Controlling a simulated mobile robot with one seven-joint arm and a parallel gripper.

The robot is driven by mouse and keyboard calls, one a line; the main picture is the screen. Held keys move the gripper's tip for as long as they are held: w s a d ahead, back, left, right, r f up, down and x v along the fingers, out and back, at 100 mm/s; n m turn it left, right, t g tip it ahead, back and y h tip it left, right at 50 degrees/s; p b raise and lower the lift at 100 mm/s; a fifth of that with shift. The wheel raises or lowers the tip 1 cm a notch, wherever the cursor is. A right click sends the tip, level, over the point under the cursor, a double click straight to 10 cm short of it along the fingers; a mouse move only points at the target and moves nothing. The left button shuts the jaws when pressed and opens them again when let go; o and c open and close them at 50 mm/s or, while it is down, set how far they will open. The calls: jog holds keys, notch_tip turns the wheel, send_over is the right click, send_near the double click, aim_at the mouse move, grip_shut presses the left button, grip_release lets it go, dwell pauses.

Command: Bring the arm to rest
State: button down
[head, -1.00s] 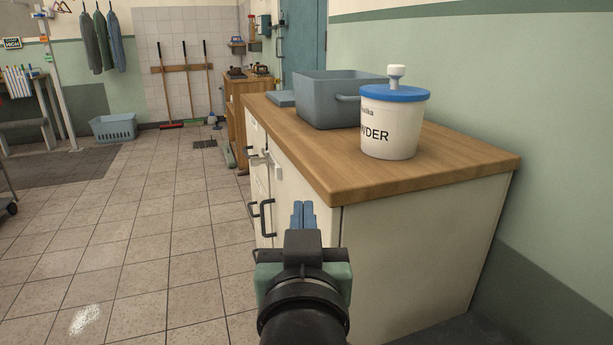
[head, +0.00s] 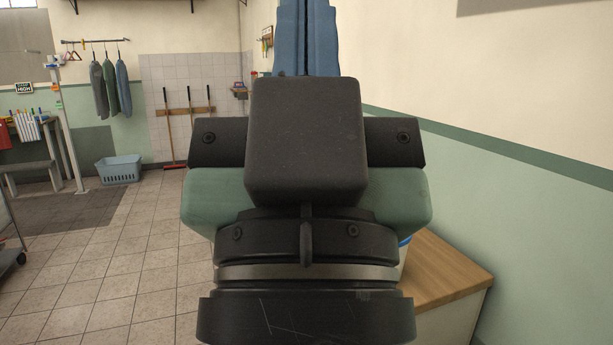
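My gripper (head: 307,12) is raised close in front of the head camera and fills the middle of the view. Its two blue fingers point up and lie side by side, with only a thin dark line between them. They look shut, with nothing seen between them. Their tips reach the top edge of the picture. The black and green gripper body hides most of the wooden-topped cabinet (head: 445,272) and the things on it. Only a sliver of the white tub with a blue lid (head: 404,252) shows beside it.
The tiled floor (head: 110,270) at the left is open. A blue-grey laundry basket (head: 118,170) stands by the far wall. A cart (head: 8,240) shows at the left edge. The green and cream wall (head: 540,210) runs close along the right.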

notch_tip(320, 180, up, 20)
jog(key=p, duration=1.7)
jog(key=shift+p, duration=0.4)
jog(key=shift+w, duration=0.15)
